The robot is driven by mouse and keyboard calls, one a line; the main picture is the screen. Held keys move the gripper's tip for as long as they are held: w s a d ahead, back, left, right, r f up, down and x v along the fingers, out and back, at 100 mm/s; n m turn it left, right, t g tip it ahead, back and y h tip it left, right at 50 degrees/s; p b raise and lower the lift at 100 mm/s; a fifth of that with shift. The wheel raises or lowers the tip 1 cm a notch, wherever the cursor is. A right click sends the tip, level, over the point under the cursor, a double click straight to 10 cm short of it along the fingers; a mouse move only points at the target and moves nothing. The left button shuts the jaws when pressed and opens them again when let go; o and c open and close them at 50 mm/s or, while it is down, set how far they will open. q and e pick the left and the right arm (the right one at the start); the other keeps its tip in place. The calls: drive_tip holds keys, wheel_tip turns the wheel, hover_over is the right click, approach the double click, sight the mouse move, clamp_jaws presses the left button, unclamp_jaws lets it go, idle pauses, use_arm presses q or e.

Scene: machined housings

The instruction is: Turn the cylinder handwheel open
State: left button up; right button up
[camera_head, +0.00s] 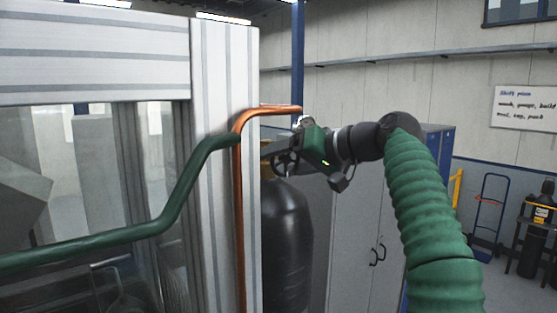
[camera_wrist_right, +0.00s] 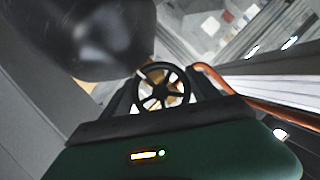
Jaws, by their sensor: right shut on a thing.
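The black gas cylinder (camera_head: 286,240) stands upright behind the aluminium frame post in the head view. It also shows as a dark blurred body in the right wrist view (camera_wrist_right: 100,35). The black spoked handwheel (camera_wrist_right: 161,88) sits between the fingers of my right gripper (camera_wrist_right: 160,97) in the wrist view. In the head view the right gripper (camera_head: 283,160) is at the cylinder's top, shut on the handwheel, which is partly hidden there. My left gripper is not in view.
A copper pipe (camera_head: 239,215) runs up the frame post (camera_head: 222,120) and bends right, close to my right gripper. A green pipe (camera_head: 100,245) crosses the left. Grey cabinets (camera_head: 352,235) stand behind the cylinder. A blue hand truck (camera_head: 490,210) and more cylinders stand far right.

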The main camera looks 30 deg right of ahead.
drive_tip(key=shift+d+n+h, duration=0.1)
drive_tip(key=shift+n+h, duration=0.3)
idle(0.3)
drive_tip(key=o, duration=1.2)
drive_tip(key=shift+s+r, duration=0.1)
drive_tip(key=shift+o, duration=0.7)
drive_tip(key=shift+s+d, duration=0.2)
